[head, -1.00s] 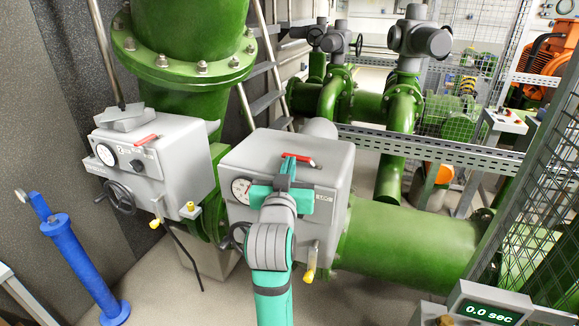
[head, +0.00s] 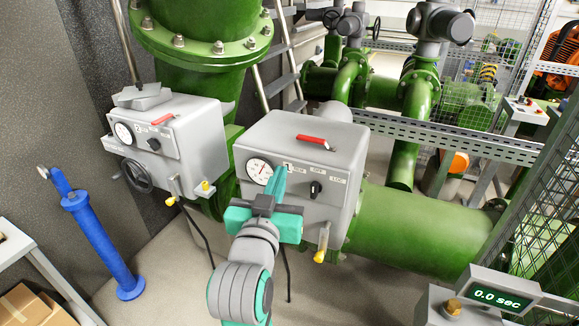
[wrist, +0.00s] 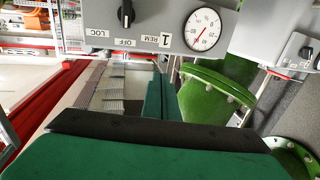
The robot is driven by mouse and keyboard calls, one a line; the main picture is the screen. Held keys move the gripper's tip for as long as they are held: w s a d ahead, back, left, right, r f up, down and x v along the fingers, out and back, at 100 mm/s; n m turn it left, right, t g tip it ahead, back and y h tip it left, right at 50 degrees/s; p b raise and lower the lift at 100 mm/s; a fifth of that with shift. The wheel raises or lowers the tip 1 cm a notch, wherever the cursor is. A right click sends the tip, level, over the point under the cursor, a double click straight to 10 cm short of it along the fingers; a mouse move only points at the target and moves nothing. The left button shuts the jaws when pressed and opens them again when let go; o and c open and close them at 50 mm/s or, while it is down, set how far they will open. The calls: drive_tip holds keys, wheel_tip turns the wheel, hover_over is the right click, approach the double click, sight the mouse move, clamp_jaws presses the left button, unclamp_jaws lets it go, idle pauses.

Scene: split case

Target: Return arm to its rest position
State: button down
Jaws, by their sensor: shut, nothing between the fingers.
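My gripper (head: 275,182) is teal and dark grey and stands in front of the lower left part of the grey control box (head: 335,143) in the head view. Its fingers are together and hold nothing, pointing up, below and beside the box's gauge (head: 260,171). In the wrist view the closed fingers (wrist: 160,98) point towards the box's underside edge. There the box face appears upside down with a black selector knob (wrist: 126,14), LOC, OFF and REM labels and the gauge (wrist: 202,29). The head view shows the same knob (head: 316,188) uncovered. I cannot tell whether the fingers touch the box.
A second grey box (head: 185,140) with a handwheel stands left. A blue post (head: 100,245) rises from the floor further left. A green pipe (head: 415,235) and wire mesh fence (head: 545,190) are right. A timer (head: 498,295) reads 0.0 sec at front right.

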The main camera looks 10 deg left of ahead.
drive_tip(key=s+d+f+g, duration=0.15)
drive_tip(key=s+f, duration=0.25)
drive_tip(key=f, duration=0.5)
drive_tip(key=s+d+f+n, duration=0.1)
drive_tip(key=s+d+f, duration=0.2)
drive_tip(key=f, duration=0.7)
drive_tip(key=s+d+f, duration=0.2)
drive_tip(key=s+f, duration=0.2)
drive_tip(key=f, duration=0.5)
drive_tip(key=s+d+f, duration=0.2)
drive_tip(key=s+f, duration=0.1)
drive_tip(key=s, duration=0.6)
drive_tip(key=s+d+f+m, duration=0.1)
drive_tip(key=s+d+f, duration=0.1)
drive_tip(key=s, duration=0.7)
drive_tip(key=s+d+f+g+h, duration=0.1)
drive_tip(key=s+d+f, duration=0.2)
drive_tip(key=s, duration=0.6)
drive_tip(key=shift+f+m, duration=0.3)
drive_tip(key=shift+f, duration=0.15)
